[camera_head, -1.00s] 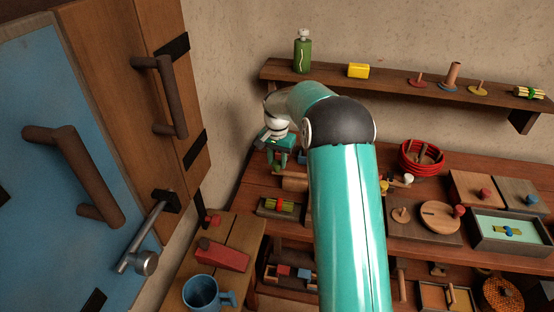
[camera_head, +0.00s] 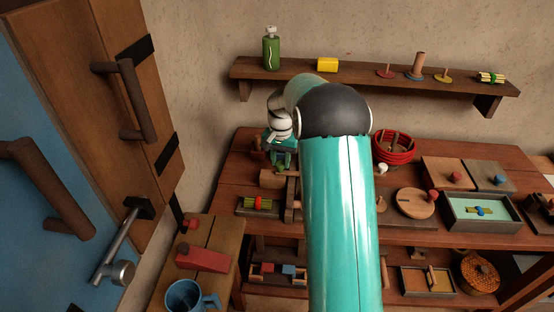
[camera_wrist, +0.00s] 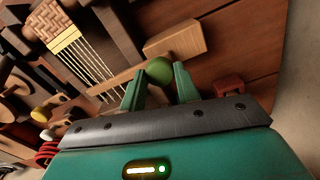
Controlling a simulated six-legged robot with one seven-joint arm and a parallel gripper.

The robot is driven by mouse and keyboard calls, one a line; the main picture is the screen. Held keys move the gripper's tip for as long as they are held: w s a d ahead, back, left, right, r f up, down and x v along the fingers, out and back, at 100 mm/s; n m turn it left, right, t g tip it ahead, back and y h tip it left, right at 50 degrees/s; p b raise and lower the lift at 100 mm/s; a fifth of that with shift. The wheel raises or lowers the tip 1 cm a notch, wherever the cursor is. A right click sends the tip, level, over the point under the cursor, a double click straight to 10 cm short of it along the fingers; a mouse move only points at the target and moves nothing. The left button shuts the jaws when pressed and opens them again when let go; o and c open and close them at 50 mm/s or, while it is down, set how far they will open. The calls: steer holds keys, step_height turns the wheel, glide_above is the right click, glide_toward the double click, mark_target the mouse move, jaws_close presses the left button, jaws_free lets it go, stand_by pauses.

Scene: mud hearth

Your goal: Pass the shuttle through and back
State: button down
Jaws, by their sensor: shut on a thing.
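My gripper (camera_wrist: 158,88) is shut on the green ball knob (camera_wrist: 158,70), which shows between its two teal fingers in the wrist view. The knob sits against a pale wooden shuttle (camera_wrist: 180,42), whose long thin part reaches left to the loom's white threads (camera_wrist: 92,62). I cannot tell how far it passes between the threads. The loom has a yellow band (camera_wrist: 64,40) and a woven patch. In the head view my gripper (camera_head: 282,162) is over the table's back left, above the shuttle's wooden block (camera_head: 272,180); my arm hides most of the loom.
A bundle tray (camera_head: 243,210) lies in front of the block. Right of my arm are a red coiled basket (camera_head: 396,158), a round wooden lid (camera_head: 416,203) and a pale blue tray (camera_head: 451,222). A wall shelf (camera_head: 375,80) runs behind. Cupboard doors (camera_head: 60,90) stand at the left.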

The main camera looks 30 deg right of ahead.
steer(key=c, duration=1)
jaws_free()
step_height(320, 180, up, 14)
steer(key=shift+f, duration=0.1)
steer(key=shift+c, duration=0.5)
